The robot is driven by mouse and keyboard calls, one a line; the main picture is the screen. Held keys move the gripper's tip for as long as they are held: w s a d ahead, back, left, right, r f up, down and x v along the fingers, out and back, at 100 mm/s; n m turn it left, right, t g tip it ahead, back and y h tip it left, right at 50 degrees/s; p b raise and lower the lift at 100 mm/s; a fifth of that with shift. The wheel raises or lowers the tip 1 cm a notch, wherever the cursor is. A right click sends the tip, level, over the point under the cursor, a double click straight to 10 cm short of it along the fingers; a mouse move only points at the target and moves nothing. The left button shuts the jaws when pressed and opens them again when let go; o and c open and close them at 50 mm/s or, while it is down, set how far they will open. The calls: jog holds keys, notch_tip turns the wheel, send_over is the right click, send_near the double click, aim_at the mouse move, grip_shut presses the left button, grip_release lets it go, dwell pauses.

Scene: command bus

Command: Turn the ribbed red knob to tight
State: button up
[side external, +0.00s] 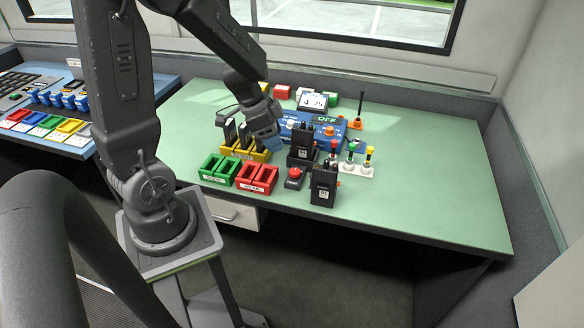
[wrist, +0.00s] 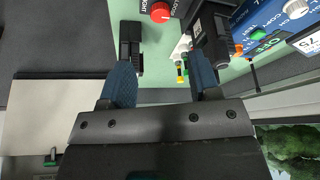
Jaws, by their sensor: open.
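A round red knob (side external: 295,173) sits on a small dark box near the front of the green table. In the wrist view a round red knob (wrist: 160,12) shows at the top edge, beside a dark plate with partly cut-off white lettering. Its ribs and pointer position are too small to read. My gripper (side external: 266,138) is tilted over the table; in the side view it appears left of and above the red knob, apart from it. In the wrist view its two blue fingers (wrist: 161,62) stand apart with nothing between them.
The table's right side is clear.

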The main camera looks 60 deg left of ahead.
aim_at(294, 171)
jog(key=x, duration=1.2)
jog(key=shift+w+r, duration=0.1)
